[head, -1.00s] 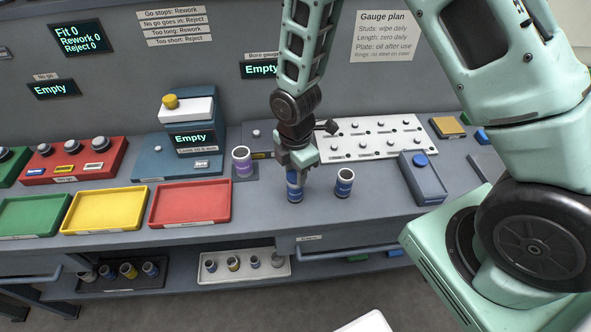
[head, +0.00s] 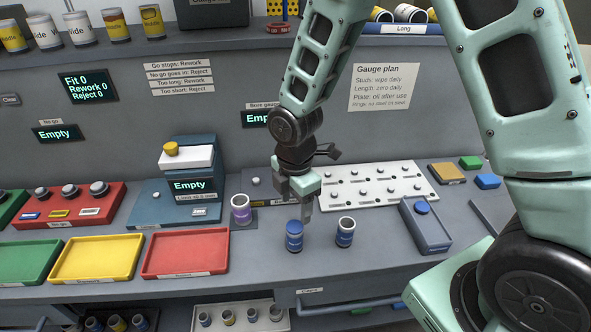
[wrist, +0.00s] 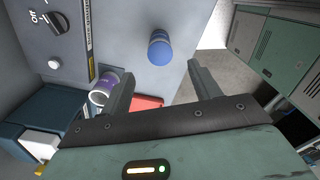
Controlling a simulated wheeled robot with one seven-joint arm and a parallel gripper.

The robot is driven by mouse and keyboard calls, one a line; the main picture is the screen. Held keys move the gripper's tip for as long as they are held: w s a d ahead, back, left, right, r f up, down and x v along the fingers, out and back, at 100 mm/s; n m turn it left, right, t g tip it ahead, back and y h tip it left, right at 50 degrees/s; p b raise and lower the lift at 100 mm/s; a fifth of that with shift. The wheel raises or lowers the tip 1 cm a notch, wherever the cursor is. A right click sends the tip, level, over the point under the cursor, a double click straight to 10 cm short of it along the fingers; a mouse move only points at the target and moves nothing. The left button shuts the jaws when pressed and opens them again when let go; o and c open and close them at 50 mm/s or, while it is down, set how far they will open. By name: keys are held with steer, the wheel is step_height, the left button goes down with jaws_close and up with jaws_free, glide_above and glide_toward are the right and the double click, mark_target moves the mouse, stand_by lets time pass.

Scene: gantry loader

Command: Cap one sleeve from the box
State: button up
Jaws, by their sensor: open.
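A blue sleeve (head: 294,238) stands upright on the bench with a closed blue top like a cap; it also shows in the wrist view (wrist: 160,50). A second blue sleeve (head: 345,233) stands to its right with an open, pale-rimmed top. A purple sleeve (head: 241,210) with an open top stands to the left, and shows in the wrist view (wrist: 103,88). My gripper (head: 307,213) is open and empty, just behind and above the closed-topped sleeve, apart from it. In the wrist view my fingers (wrist: 162,78) are spread with nothing between them.
Green, yellow and red trays (head: 186,273) lie at the left. A white studded plate (head: 420,180) is behind on the right, with a blue-grey fixture (head: 428,235) in front. A lower shelf holds a white tray (head: 238,328) of small sleeves. The bench front is clear.

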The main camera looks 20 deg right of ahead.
step_height(320, 180, up, 11)
steer(key=shift+b, duration=0.45)
steer(key=shift+s, duration=0.1)
steer(key=s+a+m+b, duration=0.1)
steer(key=s+a+m, duration=0.2)
steer(key=s+m, duration=0.3)
steer(key=s+a+m+b, duration=0.2)
steer(key=s+m, duration=0.4)
steer(key=s, duration=0.7)
steer(key=shift+s+a+f+y, duration=0.15)
steer(key=shift+s+a+y, duration=0.2)
steer(key=shift+a, duration=0.3)
